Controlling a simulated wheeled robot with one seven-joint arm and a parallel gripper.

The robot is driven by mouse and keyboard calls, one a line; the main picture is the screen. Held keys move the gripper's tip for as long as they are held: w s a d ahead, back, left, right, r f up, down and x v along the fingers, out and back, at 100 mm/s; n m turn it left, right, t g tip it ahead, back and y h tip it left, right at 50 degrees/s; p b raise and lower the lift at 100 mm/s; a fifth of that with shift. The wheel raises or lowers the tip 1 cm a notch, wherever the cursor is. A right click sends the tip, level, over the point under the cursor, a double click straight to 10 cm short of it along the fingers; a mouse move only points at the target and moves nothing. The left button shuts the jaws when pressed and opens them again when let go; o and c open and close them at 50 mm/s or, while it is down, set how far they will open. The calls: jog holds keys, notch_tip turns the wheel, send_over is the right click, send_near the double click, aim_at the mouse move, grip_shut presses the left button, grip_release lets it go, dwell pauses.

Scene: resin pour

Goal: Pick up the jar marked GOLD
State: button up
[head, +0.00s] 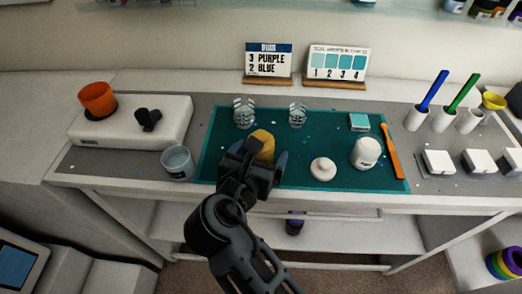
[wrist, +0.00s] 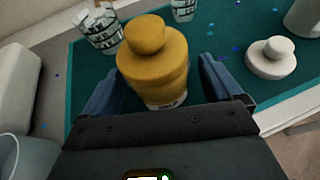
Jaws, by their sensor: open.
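The gold jar (head: 262,143) is a mustard-yellow container with a knobbed lid, upright on the teal mat (head: 335,135). In the head view my gripper partly covers it. In the wrist view the jar (wrist: 152,62) stands between my two blue fingers, with a gap visible at its right side. My gripper (wrist: 158,78) is open and holds nothing; in the head view it (head: 263,162) is at the jar's near side. A pale label edge shows low on the jar, but I cannot read its marking.
Two clear measuring cups (head: 244,113) (head: 297,115) stand behind the jar. A clear cup (head: 177,163) is at the left. A white lidded pot (head: 322,169) and a white jar (head: 366,153) stand to the right, beside an orange stick (head: 391,152). The mat between is mostly clear.

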jog(key=shift+w+d+f, duration=0.15)
jog(key=shift+w+f, duration=0.05)
jog(key=shift+w, duration=0.3)
jog(key=c, duration=1.3)
jog(key=shift+o, duration=0.2)
jog(key=shift+r, duration=0.1)
